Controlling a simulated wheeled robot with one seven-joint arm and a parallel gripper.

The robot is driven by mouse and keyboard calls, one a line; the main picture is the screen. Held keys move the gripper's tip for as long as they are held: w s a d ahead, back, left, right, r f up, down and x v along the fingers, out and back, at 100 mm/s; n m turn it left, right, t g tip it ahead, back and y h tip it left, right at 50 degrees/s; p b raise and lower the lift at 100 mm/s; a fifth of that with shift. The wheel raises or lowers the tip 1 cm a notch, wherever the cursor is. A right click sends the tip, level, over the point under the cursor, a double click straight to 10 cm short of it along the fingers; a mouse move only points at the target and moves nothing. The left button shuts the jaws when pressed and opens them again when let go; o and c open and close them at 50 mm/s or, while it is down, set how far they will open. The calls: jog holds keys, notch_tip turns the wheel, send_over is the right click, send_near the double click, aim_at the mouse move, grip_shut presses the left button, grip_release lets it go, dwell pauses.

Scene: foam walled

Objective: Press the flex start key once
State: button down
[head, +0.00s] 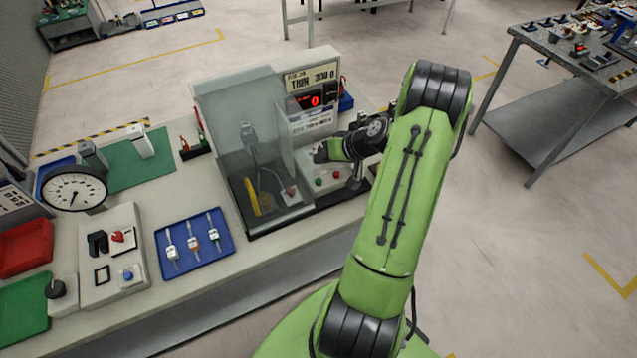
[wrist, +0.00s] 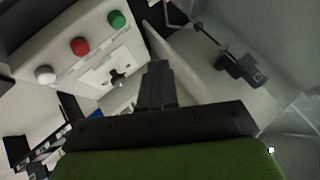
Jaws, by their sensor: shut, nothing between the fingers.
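The test machine (head: 317,62) has a sign, a red display reading 0 and a sloped control panel. In the wrist view, the panel carries a green button (wrist: 117,19), a red button (wrist: 79,45) and a white button (wrist: 45,74) in a row. No label marks which is the flex start key. My gripper (head: 322,153) is over the panel in the head view, its fingers closed together and empty. In the wrist view the closed fingers (wrist: 156,70) appear apart from the buttons.
A clear-walled chamber (head: 235,150) with a yellow part inside adjoins the panel on the left. A blue tray (head: 172,228) with several small parts, a dial gauge (head: 73,190) and a second panel with a blue button (head: 128,274) stand further left.

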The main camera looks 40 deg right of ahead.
aim_at(322, 182)
notch_tip(322, 182, down, 6)
jog(key=b, duration=0.3)
jog(key=shift+r+b, duration=0.15)
jog(key=shift+b, duration=0.2)
dwell(1.5)
jog(key=shift+f+b, duration=0.4)
jog(key=shift+b, duration=0.15)
